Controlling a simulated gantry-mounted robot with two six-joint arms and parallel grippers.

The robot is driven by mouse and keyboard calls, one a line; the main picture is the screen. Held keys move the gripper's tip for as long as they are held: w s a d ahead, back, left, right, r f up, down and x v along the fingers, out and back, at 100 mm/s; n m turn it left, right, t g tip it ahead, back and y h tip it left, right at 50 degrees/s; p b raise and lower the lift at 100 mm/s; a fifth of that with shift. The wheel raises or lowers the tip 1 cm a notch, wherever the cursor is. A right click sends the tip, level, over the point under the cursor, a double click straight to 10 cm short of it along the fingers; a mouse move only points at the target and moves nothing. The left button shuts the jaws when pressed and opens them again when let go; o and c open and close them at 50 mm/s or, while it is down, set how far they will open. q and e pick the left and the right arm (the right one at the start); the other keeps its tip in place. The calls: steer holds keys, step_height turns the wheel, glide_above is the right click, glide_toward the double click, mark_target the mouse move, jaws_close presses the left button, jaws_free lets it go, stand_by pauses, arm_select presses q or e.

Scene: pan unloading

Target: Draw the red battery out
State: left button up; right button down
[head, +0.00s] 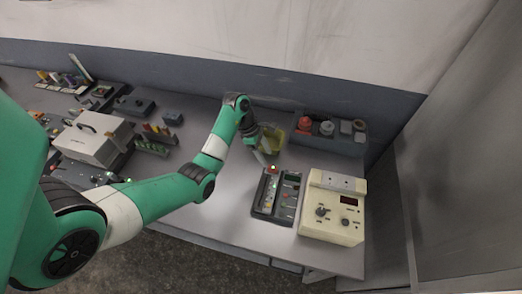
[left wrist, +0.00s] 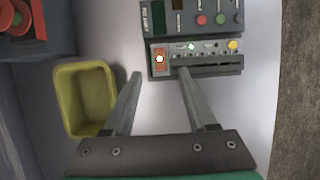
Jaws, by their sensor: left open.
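The red battery (left wrist: 159,66) sits at one end of a dark charger-like unit (left wrist: 213,71), with a bright light spot on it. In the head view the red battery (head: 273,168) shows small at the unit's far end. My left gripper (left wrist: 160,74) is open and empty. Its two fingers point at the unit, and the battery shows between and just beyond the fingertips. The height gap between them is hard to tell. In the head view my left gripper (head: 265,161) is beside the battery. My right gripper is in neither view.
A yellow bin (left wrist: 64,100) stands beside the left finger. A dark crate (head: 336,143) with red and grey parts is at the back. A cream instrument box (head: 331,228) stands right of the unit. A white case (head: 92,146) and small items fill the left.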

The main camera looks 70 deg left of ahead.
mark_target(273, 167)
arm_select(q)
steer(key=b+x, duration=0.1)
steer(key=x, duration=0.5)
steer(key=shift+w+d+f, duration=0.15)
steer(key=shift+w+f, duration=0.05)
jaws_close()
stand_by(0.4)
